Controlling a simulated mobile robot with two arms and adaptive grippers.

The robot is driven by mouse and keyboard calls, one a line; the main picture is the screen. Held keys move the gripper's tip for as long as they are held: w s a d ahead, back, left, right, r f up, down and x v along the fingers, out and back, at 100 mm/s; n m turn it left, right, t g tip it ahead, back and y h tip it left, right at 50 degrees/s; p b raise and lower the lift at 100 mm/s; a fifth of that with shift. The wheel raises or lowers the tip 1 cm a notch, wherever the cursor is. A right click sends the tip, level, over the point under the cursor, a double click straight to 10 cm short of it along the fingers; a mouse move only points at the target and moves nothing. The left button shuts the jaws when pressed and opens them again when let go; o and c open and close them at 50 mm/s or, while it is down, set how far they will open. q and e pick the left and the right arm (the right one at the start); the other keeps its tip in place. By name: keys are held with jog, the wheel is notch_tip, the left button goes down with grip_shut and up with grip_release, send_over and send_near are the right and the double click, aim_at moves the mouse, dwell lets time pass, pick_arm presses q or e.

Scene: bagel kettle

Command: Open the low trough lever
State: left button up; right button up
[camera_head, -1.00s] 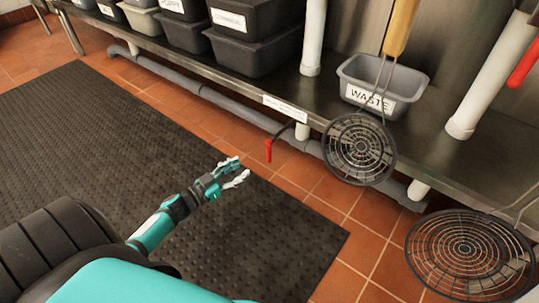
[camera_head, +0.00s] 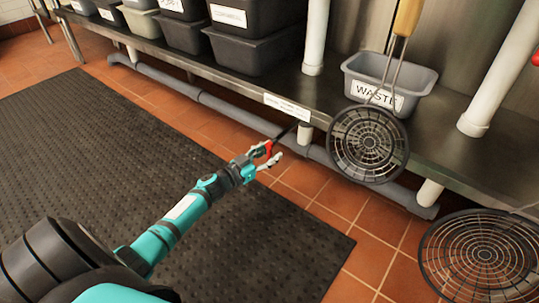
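The low lever has a red handle (camera_head: 268,148) on a dark stem under the front edge of the steel counter, below a white label (camera_head: 287,106). My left gripper (camera_head: 266,155) is at the red handle. Its pale fingers look spread, one on each side of the handle, and partly cover it. I cannot tell whether they touch it. My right gripper is not in view.
A grey pipe (camera_head: 218,105) runs low under the counter. A round wire skimmer (camera_head: 368,146) hangs to the right of the lever, and another skimmer (camera_head: 485,255) is at lower right. A grey WASTE bin (camera_head: 420,78) stands on the counter. A dark mat (camera_head: 100,170) covers the floor.

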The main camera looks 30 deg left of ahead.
pick_arm(q)
grip_shut()
jog(key=shift+d+f, duration=0.1)
jog(key=shift+f, duration=0.05)
dwell(0.4)
